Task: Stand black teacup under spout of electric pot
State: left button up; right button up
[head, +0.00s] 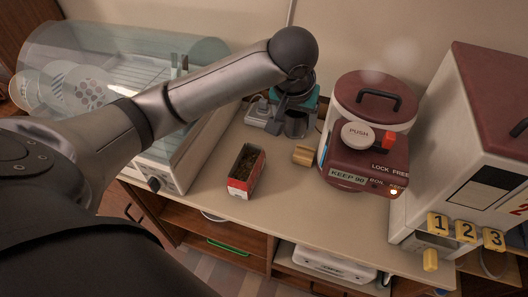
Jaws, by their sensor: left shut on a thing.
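The electric pot (372,112) stands on the counter right of centre, white with a maroon lid, a PUSH button and a maroon front that overhangs. Its spout is hidden from above by that front. My left gripper (296,103) reaches down just left of the pot, shut on a dark cup-like thing that I take for the black teacup (296,126). The cup looks roughly upright. Whether it touches the counter I cannot tell. The gripper and wrist hide part of it. My right gripper is not in view.
A red box (241,187) with brown contents and a small tan block (305,155) stand on the counter (280,205). The dish dryer (180,150) holds plates at left. A tall white dispenser (475,150) stands at right. The counter before the pot is clear.

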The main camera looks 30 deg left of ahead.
pick_arm(q)
notch_tip(320, 180, down, 15)
jog(key=b, duration=0.4)
jog(key=shift+f, duration=0.65)
notch_tip(320, 180, down, 4)
jog(key=shift+w+a+r+b, duration=0.1)
jog(key=shift+b, duration=0.6)
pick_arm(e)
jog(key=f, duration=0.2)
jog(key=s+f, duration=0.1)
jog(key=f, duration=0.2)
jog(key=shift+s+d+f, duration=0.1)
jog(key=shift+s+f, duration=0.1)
pick_arm(q)
jog(key=o, duration=1.4)
